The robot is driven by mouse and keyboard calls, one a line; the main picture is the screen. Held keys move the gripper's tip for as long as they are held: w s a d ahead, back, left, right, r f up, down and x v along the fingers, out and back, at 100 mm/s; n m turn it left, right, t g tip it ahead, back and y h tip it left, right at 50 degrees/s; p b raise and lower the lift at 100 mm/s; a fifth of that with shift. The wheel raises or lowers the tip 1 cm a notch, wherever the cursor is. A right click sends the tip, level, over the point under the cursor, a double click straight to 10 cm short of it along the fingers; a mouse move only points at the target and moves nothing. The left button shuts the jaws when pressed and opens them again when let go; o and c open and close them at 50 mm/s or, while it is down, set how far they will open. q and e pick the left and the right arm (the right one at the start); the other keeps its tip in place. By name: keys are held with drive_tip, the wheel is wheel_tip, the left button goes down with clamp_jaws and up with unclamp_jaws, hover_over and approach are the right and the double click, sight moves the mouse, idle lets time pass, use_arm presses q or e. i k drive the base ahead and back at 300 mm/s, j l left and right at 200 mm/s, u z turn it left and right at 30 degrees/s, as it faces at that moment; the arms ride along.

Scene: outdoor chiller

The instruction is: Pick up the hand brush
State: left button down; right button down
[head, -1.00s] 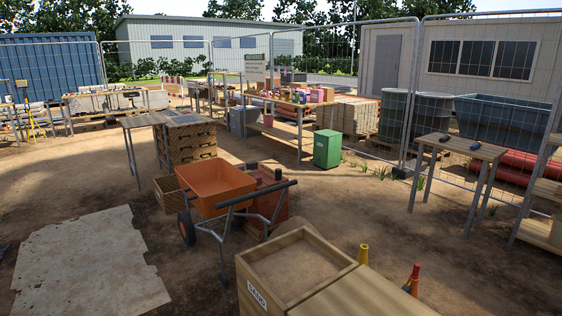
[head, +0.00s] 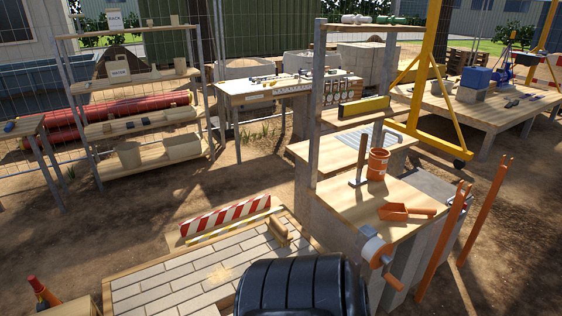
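A small tan wooden block-shaped thing (head: 277,232), possibly the hand brush, lies at the far right edge of the paved panel (head: 150,281). It is too small to make out bristles or a handle clearly. An orange dustpan-like scoop (head: 405,211) lies on the wooden bench to the right. Neither of my grippers is in view.
A red-and-white striped barrier board (head: 226,213) stands behind the paving. A black ribbed shape (head: 300,288) covers the bottom middle. Open dirt lies left of the paving.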

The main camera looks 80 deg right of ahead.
sight(279, 231)
drive_tip(key=z, duration=2.55)
drive_tip(key=l+u, duration=0.15)
drive_tip(key=i, duration=0.05)
